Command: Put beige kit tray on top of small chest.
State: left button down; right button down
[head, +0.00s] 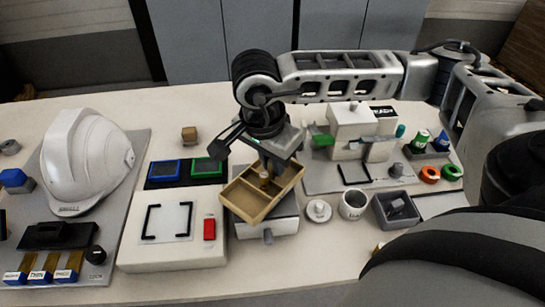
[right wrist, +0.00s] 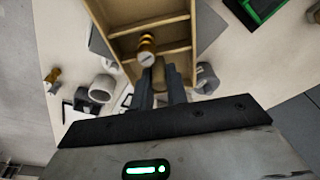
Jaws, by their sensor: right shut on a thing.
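The beige kit tray (head: 245,203) is an open box with inner dividers. It also shows at the top of the right wrist view (right wrist: 118,18). My right gripper (head: 268,168) is shut on a part of it, with the fingers (right wrist: 160,88) pointing at its near side. A small brass-coloured piece (right wrist: 146,42) is inside the tray. The small chest (head: 282,224) is a grey box with a round knob (head: 268,237) on its front. The tray is over it, turned at an angle to it, and hides most of its top. I cannot tell whether they touch.
A white station with a bracketed pad (head: 167,222) and red switch (head: 209,228) is left of the chest. A white lid (head: 319,210), cup (head: 353,205) and grey bin (head: 397,210) are right of it. A white helmet (head: 83,160) stands far left. A small brown block (head: 189,134) is behind.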

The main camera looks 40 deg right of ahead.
jog(key=shift+f+b, duration=0.3)
jog(key=shift+b, duration=0.1)
jog(key=c, duration=1.4)
grip_release()
jog(key=shift+r, duration=0.1)
jog(key=shift+r+p, duration=0.4)
jog(key=shift+p, duration=0.1)
jog(key=r, duration=0.3)
jog(key=a+r, duration=0.1)
jog(key=r, duration=0.3)
jog(key=a+r, duration=0.1)
jog(key=r, duration=0.3)
jog(key=shift+s+a+r, duration=0.15)
jog(key=shift+s+r, duration=0.1)
jog(key=shift+s, duration=0.05)
